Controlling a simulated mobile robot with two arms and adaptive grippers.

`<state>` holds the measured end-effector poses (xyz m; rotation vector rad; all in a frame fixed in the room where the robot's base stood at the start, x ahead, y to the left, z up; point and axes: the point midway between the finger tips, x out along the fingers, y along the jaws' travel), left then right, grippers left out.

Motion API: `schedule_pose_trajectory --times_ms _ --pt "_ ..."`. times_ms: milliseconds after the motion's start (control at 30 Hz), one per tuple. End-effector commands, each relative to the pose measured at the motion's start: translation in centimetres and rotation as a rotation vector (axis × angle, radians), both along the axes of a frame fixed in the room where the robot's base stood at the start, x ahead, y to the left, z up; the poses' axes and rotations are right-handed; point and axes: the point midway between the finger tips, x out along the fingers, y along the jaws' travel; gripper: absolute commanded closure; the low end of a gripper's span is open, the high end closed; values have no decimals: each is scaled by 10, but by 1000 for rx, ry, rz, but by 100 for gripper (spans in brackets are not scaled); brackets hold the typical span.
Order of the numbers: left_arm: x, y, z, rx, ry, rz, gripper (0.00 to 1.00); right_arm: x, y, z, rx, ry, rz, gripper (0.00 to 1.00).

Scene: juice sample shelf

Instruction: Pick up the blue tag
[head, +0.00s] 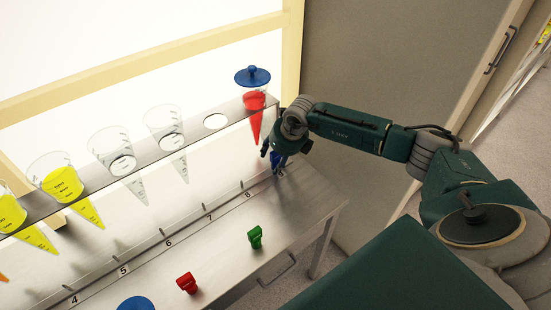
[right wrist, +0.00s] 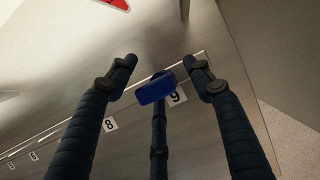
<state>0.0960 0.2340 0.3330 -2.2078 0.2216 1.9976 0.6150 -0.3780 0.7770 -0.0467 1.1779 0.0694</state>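The blue tag (right wrist: 155,90) is on the metal shelf surface beside the number 9 label (right wrist: 177,97) in the right wrist view. My right gripper (right wrist: 159,70) is open, with a dark finger on each side of the tag and a third finger below it in the picture. The side fingers look apart from the tag; I cannot tell whether the third touches it. In the head view my right gripper (head: 274,164) points down at the right end of the shelf and mostly hides the tag. My left gripper is not in view.
A green tag (head: 255,237) and a red tag (head: 187,283) stand on the front surface. A cone with red liquid (head: 256,118) and blue lid (head: 252,76) hangs in the rack (head: 205,133) close to my right gripper. Clear and yellow cones hang farther left.

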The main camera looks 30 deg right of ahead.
Motion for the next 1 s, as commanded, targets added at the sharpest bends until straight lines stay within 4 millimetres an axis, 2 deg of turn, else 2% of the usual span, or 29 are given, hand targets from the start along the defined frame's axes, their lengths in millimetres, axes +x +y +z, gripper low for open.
schedule_pose_trajectory --times_ms 33,200,733,967,1000 --pt "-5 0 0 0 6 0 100 0 0 0 0 0 0 58" --pt "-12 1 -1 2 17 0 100 0 0 1 -1 -1 0 91" --pt "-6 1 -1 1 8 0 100 3 -3 8 -4 -9 -3 93" --pt "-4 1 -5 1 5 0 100 5 -4 38 -4 -16 -5 93" --pt "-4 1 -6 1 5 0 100 5 -4 47 -4 -17 -5 99"
